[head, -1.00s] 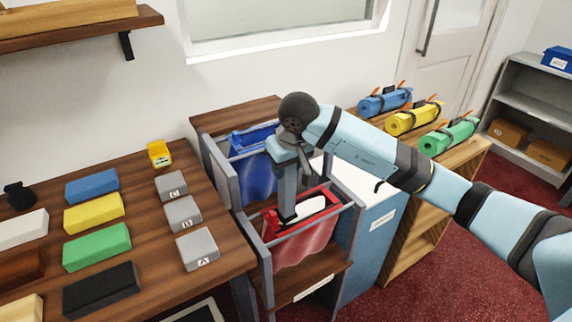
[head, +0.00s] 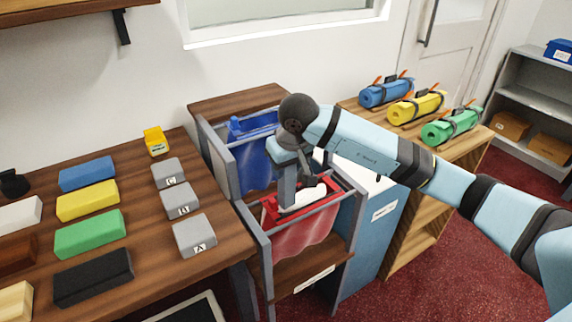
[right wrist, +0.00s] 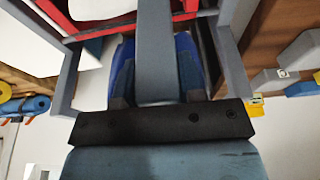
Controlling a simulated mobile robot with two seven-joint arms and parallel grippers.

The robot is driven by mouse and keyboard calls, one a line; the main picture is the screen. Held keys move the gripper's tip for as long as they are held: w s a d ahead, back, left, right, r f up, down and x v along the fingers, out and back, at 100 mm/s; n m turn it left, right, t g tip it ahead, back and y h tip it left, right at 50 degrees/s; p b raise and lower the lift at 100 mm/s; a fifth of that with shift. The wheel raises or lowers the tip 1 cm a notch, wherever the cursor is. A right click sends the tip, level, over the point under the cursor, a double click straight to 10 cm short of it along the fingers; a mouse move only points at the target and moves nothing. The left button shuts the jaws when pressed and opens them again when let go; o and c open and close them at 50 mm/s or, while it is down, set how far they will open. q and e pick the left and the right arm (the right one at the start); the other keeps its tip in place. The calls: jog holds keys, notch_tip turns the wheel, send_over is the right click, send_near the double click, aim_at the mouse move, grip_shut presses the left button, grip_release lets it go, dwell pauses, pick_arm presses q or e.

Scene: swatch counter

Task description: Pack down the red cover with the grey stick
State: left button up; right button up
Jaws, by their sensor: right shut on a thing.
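The red cover (head: 303,237) hangs as an open-topped bag in the front bay of a grey frame. Its red rim shows around the opening, and a white piece (head: 308,196) lies inside the mouth. My right gripper (head: 290,162) is above the opening, shut on the upright grey stick (head: 287,190). The stick's lower end reaches down into the mouth beside the white piece; its tip is hidden. In the right wrist view the stick (right wrist: 157,50) stands between the fingers, with red rim (right wrist: 98,45) at the top. My left gripper is not in view.
A blue cover (head: 256,165) hangs in the bay behind. Left is a wooden table (head: 140,205) with coloured blocks and grey lettered blocks (head: 194,236). Several rolled mats (head: 416,108) lie on a wooden shelf at the right. Grey frame rails (head: 262,240) stand close around the stick.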

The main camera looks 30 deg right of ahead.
jog(key=shift+f+b, duration=0.6)
jog(key=shift+f, duration=0.3)
jog(key=shift+f+b, duration=0.45)
jog(key=shift+f, duration=0.1)
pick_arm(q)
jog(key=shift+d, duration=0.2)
pick_arm(e)
jog(key=shift+r, duration=0.1)
pick_arm(q)
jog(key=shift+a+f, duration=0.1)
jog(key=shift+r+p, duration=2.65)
jog(key=shift+p, duration=0.15)
pick_arm(e)
jog(key=shift+r, duration=5.6)
